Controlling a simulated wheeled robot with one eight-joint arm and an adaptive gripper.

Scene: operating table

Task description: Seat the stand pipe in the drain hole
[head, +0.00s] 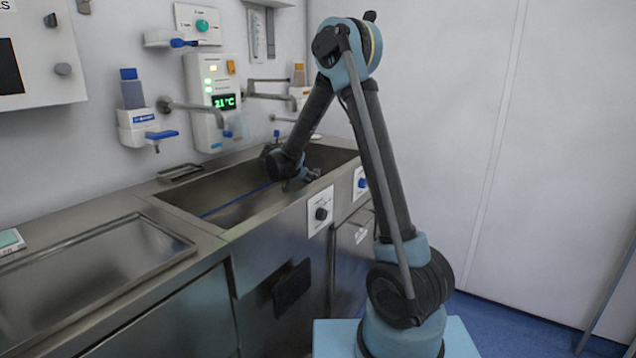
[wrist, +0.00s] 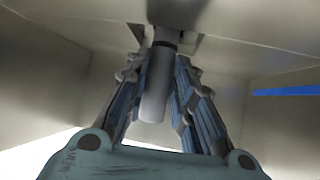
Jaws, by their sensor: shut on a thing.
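My gripper (wrist: 166,45) is shut on the stand pipe (wrist: 155,85), a pale grey cylinder that runs between its two fingers in the wrist view. A dark ring and a wider grey section show at the pipe's far end, beyond the fingertips. In the head view, my gripper (head: 303,180) is down inside the steel sink basin, near its front wall, and the pipe cannot be made out there. The drain hole is not visible in either view, so I cannot tell how the pipe stands to it.
The steel sink basin (head: 183,199) has walls close around my gripper. A tray-like recessed drainer (head: 110,255) lies to the left. Wall taps (head: 190,107), a temperature panel (head: 212,92) and dispensers (head: 134,105) stand behind the basin. Knobs (head: 321,213) are on the front panel.

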